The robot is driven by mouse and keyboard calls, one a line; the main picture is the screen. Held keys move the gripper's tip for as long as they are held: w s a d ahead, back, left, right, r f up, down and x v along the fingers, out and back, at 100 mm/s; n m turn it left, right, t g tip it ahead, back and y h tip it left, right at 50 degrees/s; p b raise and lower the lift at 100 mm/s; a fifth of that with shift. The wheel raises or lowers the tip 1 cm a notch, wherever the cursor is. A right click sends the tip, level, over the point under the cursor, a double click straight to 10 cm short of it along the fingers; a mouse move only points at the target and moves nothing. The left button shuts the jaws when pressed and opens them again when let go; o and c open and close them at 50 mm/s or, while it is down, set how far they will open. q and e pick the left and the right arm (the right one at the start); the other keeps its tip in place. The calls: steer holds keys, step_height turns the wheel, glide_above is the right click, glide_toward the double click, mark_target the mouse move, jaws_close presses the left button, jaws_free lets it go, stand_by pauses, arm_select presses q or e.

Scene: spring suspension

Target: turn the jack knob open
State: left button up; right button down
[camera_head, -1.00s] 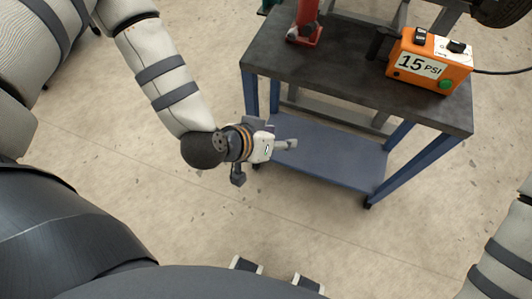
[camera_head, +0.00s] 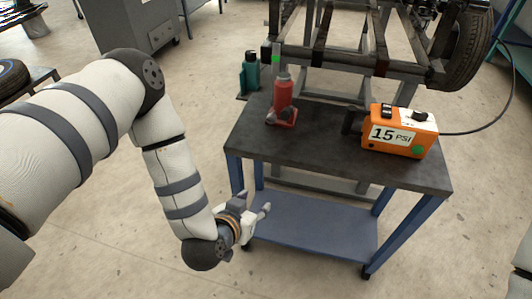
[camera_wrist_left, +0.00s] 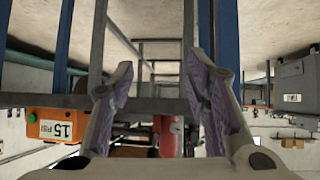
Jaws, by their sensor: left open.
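The red jack (camera_head: 283,93) stands upright on the dark top of the cart (camera_head: 330,150), near its back left. A small dark knob-like part shows low on its front, too small to tell how it is turned. In the left wrist view, which looks upside down, the red jack (camera_wrist_left: 168,137) shows between and beyond my fingers. My left gripper (camera_head: 258,208) is open and empty, below the level of the cart top, in front of the cart's left side. Its two spread fingers show in the left wrist view (camera_wrist_left: 165,88). My right gripper is out of view.
An orange 15 PSI box (camera_head: 400,131) with a black cable sits on the cart's right side. A metal frame with a tyre (camera_head: 461,52) is behind. Cart top between jack and front edge is clear.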

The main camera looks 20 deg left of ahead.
arm_select(q)
steer(key=w+a+r+t+y, duration=0.1)
steer(key=w+r+t, duration=0.25)
steer(key=w, duration=0.25)
steer(key=t+y, duration=0.2)
steer(key=t, duration=0.2)
glide_toward(271, 121)
steer(key=w, duration=0.2)
steer(key=w+a+b, duration=0.1)
steer(key=w, duration=0.5)
steer(key=shift+w+a+b, duration=0.15)
steer(key=shift+b, duration=0.15)
steer(key=shift+w, duration=0.25)
steer(key=shift+r, duration=0.1)
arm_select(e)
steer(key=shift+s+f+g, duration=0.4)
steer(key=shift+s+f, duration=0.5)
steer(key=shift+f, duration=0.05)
arm_select(q)
steer(key=shift+c, duration=0.6)
